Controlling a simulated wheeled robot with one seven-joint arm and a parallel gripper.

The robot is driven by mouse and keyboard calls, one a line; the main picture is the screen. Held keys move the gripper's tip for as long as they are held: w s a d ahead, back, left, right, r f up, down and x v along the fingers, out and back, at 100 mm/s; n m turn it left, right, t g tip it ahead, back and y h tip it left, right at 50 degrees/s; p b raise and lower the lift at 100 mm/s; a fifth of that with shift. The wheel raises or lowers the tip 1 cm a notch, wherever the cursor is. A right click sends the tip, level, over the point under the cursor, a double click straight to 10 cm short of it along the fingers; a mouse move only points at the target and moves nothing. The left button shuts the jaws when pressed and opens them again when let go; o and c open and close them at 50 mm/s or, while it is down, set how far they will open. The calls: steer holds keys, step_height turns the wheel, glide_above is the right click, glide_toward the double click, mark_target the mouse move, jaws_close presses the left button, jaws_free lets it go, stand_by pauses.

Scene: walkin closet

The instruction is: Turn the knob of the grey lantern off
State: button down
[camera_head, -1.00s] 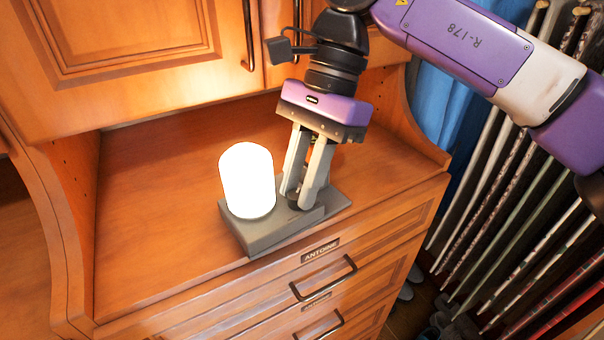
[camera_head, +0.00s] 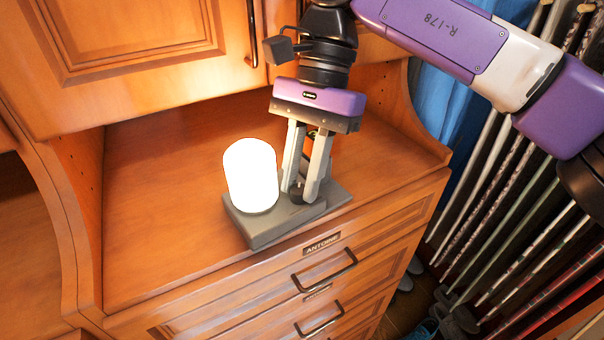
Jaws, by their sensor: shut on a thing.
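The grey lantern (camera_head: 268,232) stands on the wooden counter near its front edge. Its white shade (camera_head: 250,176) glows brightly on the left part of the flat grey base. A small dark knob (camera_head: 297,195) sits on the right part of the base. My gripper (camera_head: 302,192) points down over this part, right of the shade. Its two fingers are on either side of the knob and shut on it. The fingers partly hide the knob, and its exact angle cannot be told.
The wooden counter (camera_head: 160,220) is clear to the left and behind. Cabinet doors (camera_head: 130,50) stand above it and drawers (camera_head: 335,285) with dark handles below.

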steer(key=c, duration=1.2)
jaws_free()
steer(key=shift+c, duration=0.2)
